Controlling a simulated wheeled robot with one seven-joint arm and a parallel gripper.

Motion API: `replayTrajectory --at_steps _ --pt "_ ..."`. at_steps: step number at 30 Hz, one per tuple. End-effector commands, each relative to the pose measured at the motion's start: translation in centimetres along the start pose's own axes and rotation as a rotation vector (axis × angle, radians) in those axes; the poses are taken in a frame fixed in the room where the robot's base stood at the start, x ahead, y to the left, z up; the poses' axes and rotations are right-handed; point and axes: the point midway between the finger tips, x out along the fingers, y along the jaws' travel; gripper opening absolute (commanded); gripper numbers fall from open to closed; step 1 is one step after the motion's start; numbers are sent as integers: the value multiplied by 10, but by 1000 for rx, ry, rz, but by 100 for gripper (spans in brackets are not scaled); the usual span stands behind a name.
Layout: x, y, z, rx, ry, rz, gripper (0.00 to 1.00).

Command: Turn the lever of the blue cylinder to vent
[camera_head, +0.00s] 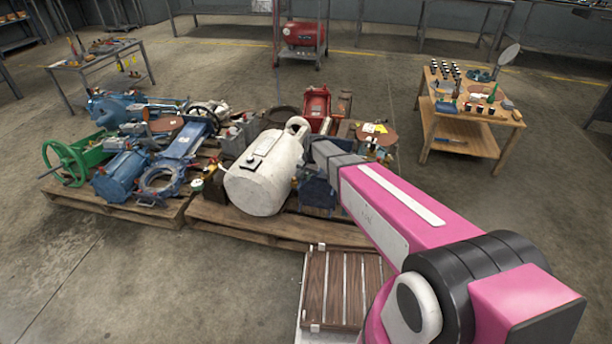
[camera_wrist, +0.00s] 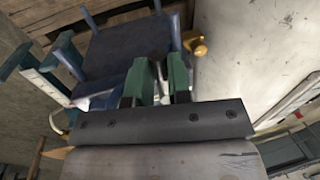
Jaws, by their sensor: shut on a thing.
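In the wrist view my gripper (camera_wrist: 157,78) has two green fingers closed on a dark, slim part, which seems to be the lever (camera_wrist: 157,56). Most of the lever is hidden between the fingers. A blue body, seemingly the blue cylinder (camera_wrist: 115,50), lies just beyond the fingers. A brass fitting (camera_wrist: 196,42) sticks out at its right side. In the head view a blue part (camera_head: 318,193) shows low beneath my arm; the gripper itself is hidden there. The lever's marks, such as vent, cannot be read.
A large white tank (camera_head: 262,178) lies close beside the blue part; its pale side (camera_wrist: 245,50) fills the wrist view's right. Wooden pallets (camera_head: 270,229) hold crowded blue, green and red machine parts. A wooden bench (camera_head: 432,120) stands at right. The floor in front is mostly clear.

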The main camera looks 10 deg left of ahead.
Motion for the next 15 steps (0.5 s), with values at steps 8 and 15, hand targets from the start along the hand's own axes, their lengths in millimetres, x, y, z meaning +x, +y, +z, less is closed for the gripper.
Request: replayTrajectory --at_steps 8,15 --pt "0 0 0 1 1 0 44" --pt "-5 0 0 1 1 0 44"
